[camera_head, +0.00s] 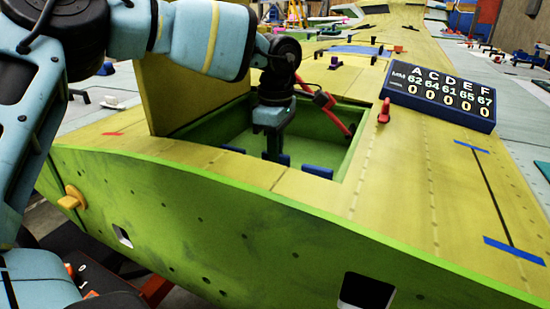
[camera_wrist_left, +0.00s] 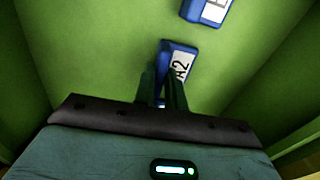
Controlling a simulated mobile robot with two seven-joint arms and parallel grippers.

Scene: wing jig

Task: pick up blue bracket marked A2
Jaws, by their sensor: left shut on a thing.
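The blue bracket with a white label reading A2 (camera_wrist_left: 178,62) shows in the left wrist view, at the tips of my left gripper (camera_wrist_left: 162,92). The gripper is shut on it, and the fingers hide its lower part. In the head view my left gripper (camera_head: 273,155) points straight down into the green open bay. A small blue piece (camera_head: 284,160) beside the fingertips there is partly hidden, and its label cannot be read. My right gripper does not show.
Another blue bracket with a partly cut-off label (camera_wrist_left: 207,10) lies close by. The bay's green wall (camera_head: 335,125) surrounds the gripper. A raised yellow panel (camera_head: 185,95) stands at its left. A red clamp (camera_head: 325,101) reaches over the right side. A number board (camera_head: 438,97) sits right.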

